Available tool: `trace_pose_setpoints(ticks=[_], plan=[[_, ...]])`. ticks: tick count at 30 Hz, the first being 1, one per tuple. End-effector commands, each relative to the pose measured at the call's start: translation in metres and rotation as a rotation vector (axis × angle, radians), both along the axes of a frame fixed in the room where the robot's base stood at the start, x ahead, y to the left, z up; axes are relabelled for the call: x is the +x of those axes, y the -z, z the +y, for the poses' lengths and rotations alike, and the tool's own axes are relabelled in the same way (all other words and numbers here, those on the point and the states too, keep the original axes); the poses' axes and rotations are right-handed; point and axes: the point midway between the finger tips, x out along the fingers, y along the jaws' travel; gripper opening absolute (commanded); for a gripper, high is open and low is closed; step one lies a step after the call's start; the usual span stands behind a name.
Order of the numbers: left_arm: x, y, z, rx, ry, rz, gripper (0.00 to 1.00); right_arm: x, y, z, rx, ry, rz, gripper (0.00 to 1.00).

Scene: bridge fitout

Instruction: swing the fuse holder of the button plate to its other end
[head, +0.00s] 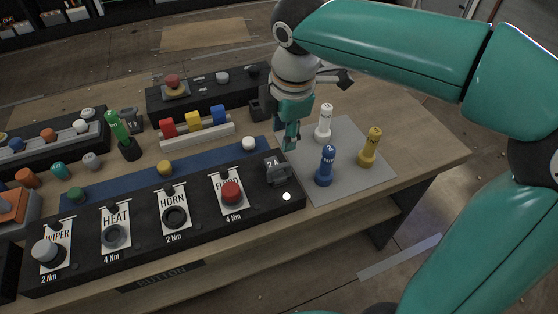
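The button plate (140,238) is a long black panel along the bench's front edge, with WIPER, HEAT, HORN and FLOOD labels. Its fuse holder (278,175) is a small dark grey piece at the plate's right end, beside a "2 A" label. A bright white dot (286,196) shows just in front of it. My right gripper (290,138) points down just behind and above the fuse holder, apart from it in the picture. Its teal fingertips overlap from this side, so their opening is unclear. My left gripper is not in view.
A grey mat (350,180) right of the plate holds white (324,122), blue (325,165) and yellow (370,147) upright pieces. Behind are a rack of coloured blocks (197,127), a green-handled tool (120,130) and other black panels (205,90). Loose coloured caps lie left.

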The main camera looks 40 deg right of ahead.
Motion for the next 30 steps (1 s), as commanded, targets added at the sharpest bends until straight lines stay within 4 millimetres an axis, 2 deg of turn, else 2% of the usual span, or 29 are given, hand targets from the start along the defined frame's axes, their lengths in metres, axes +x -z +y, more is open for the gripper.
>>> trace_pose_setpoints(ticks=[1,9,15,21,30], plan=[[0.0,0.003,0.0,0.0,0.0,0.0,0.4,0.001,0.014,-0.001,0.0,0.001,0.006,0.39],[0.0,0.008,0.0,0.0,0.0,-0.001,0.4,0.012,0.071,-0.004,0.0,0.001,0.006,0.39],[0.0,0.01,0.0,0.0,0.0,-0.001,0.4,0.018,0.101,-0.005,0.0,0.002,0.004,0.39],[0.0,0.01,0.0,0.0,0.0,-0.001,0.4,0.022,0.115,-0.006,0.0,0.001,0.001,0.39],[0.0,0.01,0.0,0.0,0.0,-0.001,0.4,0.022,0.117,-0.006,0.0,0.001,0.0,0.39]])
